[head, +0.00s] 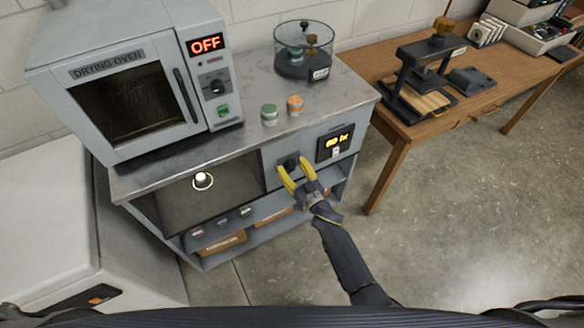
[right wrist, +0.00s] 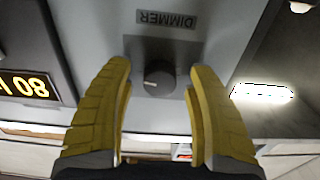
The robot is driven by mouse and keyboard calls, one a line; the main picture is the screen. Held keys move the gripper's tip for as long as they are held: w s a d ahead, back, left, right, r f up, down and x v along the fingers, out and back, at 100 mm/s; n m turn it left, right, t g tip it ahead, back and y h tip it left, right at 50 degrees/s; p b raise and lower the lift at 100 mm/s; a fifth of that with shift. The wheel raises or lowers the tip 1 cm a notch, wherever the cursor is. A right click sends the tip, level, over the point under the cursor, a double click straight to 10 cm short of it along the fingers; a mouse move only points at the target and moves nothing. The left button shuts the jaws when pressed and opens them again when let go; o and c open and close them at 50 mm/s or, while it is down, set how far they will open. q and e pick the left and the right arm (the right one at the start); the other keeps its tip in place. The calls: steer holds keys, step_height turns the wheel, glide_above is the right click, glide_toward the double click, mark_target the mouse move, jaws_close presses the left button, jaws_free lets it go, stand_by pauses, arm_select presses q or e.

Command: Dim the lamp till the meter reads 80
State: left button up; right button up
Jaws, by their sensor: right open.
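The dimmer knob (right wrist: 158,78) is a dark round knob under a DIMMER label (right wrist: 167,19), which appears upside down in the right wrist view. In the head view the knob (head: 290,164) is on the cabinet front. My right gripper (head: 295,167) is open, its yellow fingers on either side of the knob with a gap at each side. The meter (head: 335,142) glows yellow right of the knob and appears to read 80 lx; its display (right wrist: 26,87) is partly cut off in the wrist view. The lamp (head: 202,181) is lit inside the open bay. My left gripper is not in view.
A drying oven (head: 130,95) showing OFF stands on the metal bench top. Green (head: 269,114) and orange (head: 295,105) jars and a clear round vessel (head: 304,48) stand beside it. A wooden table (head: 400,130) with a press is at right. The floor in front is clear.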

steer(key=shift+o, duration=0.2)
jaws_close()
steer(key=shift+f+n, duration=0.15)
steer(key=shift+n, duration=0.25)
steer(key=shift+c, duration=0.2)
jaws_free()
steer(key=shift+s, duration=0.1)
steer(key=v, duration=1.2)
stand_by(0.3)
